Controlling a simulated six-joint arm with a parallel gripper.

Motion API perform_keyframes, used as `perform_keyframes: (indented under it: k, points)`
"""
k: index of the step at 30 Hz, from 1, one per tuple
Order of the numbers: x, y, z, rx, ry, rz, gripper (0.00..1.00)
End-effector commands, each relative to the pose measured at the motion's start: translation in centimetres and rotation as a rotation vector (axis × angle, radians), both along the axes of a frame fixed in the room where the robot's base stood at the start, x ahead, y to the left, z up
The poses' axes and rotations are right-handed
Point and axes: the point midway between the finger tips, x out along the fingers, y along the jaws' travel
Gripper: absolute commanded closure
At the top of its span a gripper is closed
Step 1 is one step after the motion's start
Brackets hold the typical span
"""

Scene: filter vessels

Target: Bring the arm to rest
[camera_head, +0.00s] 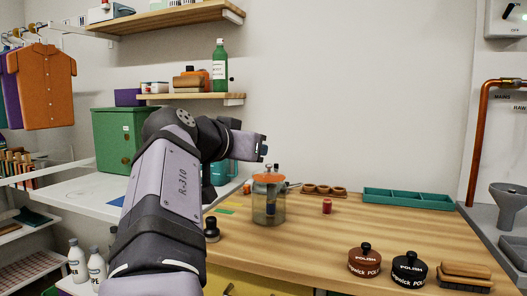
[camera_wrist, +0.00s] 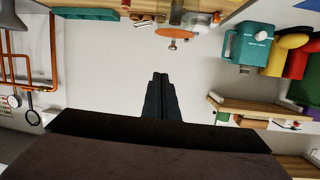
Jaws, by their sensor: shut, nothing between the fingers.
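My arm (camera_head: 170,185) rises from the bottom of the head view and bends over to the right at its top. My gripper (camera_head: 262,150) is up in the air against the bare wall, above and slightly left of the glass jar with the orange lid (camera_head: 268,205). In the wrist view the fingers of my gripper (camera_wrist: 160,80) are together with nothing between them, with plain wall around them. The wrist view is upside down, with the wooden bench (camera_wrist: 215,5) along its top edge. The gripper touches nothing that I can see.
On the bench are a red cap-like piece (camera_head: 327,206), a wooden holder (camera_head: 323,191), a teal tray (camera_head: 407,198), two polish tins (camera_head: 364,260) (camera_head: 409,268) and a brush (camera_head: 465,275). A green box (camera_head: 118,138) stands behind my arm. Shelves (camera_head: 190,96) hang at upper left.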

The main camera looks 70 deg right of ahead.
Motion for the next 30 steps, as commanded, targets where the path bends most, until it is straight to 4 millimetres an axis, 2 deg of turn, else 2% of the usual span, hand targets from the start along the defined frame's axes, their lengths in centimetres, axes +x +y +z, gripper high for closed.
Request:
perform_keyframes:
  k: [10,14,17,20,27,30]
  points:
    - [0.0,0.5,0.2,0.0,0.0,-0.001,1.0]
    - [0.9,0.5,-0.3,0.015,0.044,0.033,1.0]
    - [2.4,0.6,-1.4,0.043,0.134,0.099,1.0]
    - [5.0,0.9,-3.0,0.079,0.272,0.21,1.0]
    - [12.3,3.3,-9.0,0.126,0.714,0.58,1.0]
    - [14.7,4.7,-11.2,0.116,0.875,0.719,1.0]
